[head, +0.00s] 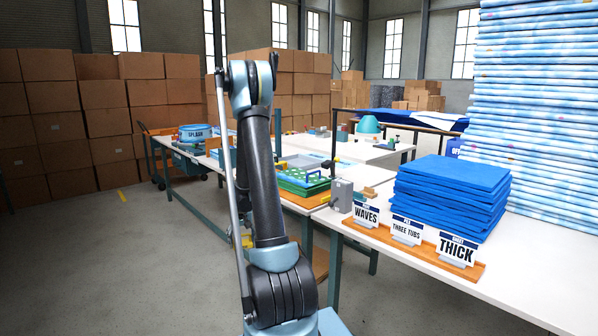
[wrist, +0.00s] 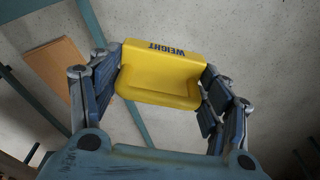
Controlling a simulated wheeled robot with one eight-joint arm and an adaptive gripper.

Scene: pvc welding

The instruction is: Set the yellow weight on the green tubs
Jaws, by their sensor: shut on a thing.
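The yellow weight (wrist: 158,88), a block with the word WEIGHT on it, is between the fingers of my gripper (wrist: 162,82) in the wrist view. The fingers are shut on its two sides, and bare floor and teal bars lie beyond it. In the head view my arm hides most of the gripper. A small yellow patch (head: 247,241) shows beside the arm below table height; I cannot tell if it is the weight. The green tubs (head: 303,181) are on the table just right of my arm, with blue handles and yellow parts around them.
A white table (head: 450,275) at right holds a blue folded stack (head: 452,195), a tall patterned stack (head: 540,110) and label signs (head: 407,230). A grey box (head: 341,195) stands near the tubs. Cardboard boxes (head: 110,120) line the back. The floor at left is clear.

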